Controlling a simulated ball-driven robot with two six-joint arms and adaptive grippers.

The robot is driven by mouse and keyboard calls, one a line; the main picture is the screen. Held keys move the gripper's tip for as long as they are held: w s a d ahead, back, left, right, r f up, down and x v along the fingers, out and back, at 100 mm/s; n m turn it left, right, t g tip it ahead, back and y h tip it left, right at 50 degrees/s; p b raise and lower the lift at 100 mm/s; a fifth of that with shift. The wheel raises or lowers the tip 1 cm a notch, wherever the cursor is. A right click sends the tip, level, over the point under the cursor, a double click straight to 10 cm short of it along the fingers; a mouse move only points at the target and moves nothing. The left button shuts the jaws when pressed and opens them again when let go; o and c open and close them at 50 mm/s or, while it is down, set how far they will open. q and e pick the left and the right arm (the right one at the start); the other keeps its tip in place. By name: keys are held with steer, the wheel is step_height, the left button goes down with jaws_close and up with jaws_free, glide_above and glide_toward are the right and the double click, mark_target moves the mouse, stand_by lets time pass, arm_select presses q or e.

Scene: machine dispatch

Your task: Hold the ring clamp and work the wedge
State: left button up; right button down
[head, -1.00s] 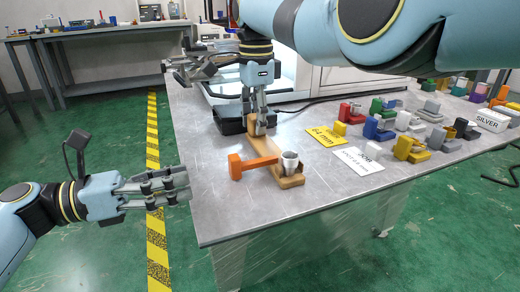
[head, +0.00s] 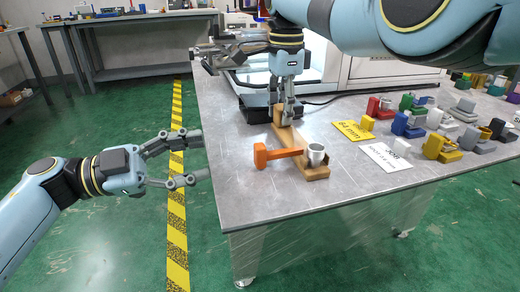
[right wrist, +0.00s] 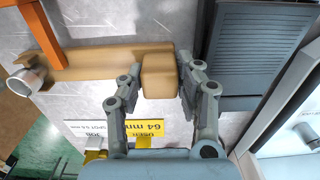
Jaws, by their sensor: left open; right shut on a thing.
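The wooden ring clamp (head: 285,141) lies on the grey table, its long tan body running from the far block toward the near edge. A silver ring-like cup (head: 316,153) sits at its near end. An orange hammer-shaped piece (head: 262,155) lies with its handle reaching to the clamp beside the cup; I cannot tell if it is the wedge. My right gripper (head: 284,118) is shut on the clamp's far block, whose wood (right wrist: 158,76) shows between the fingers in the right wrist view. My left gripper (head: 196,158) is open and empty, left of the table edge, apart from the clamp.
A yellow "64 mm" card (head: 353,132) and a white job card (head: 387,157) lie right of the clamp. Several coloured blocks with cups stand further right. The table's near left area is clear.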

mark_target(255, 152)
arm_select(q)
steer(key=w+d+n, duration=0.1)
steer(key=d+n, duration=0.1)
steer(key=d, duration=0.1)
steer(key=w+d+n, duration=0.1)
steer(key=d+n, duration=0.1)
steer(key=d, duration=0.2)
steer(key=w+d+n, duration=0.1)
steer(key=d+n, duration=0.1)
steer(key=d, duration=0.2)
steer(key=shift+w+f, duration=0.15)
steer(key=shift+f, duration=0.1)
steer(key=shift+c, duration=0.4)
jaws_close()
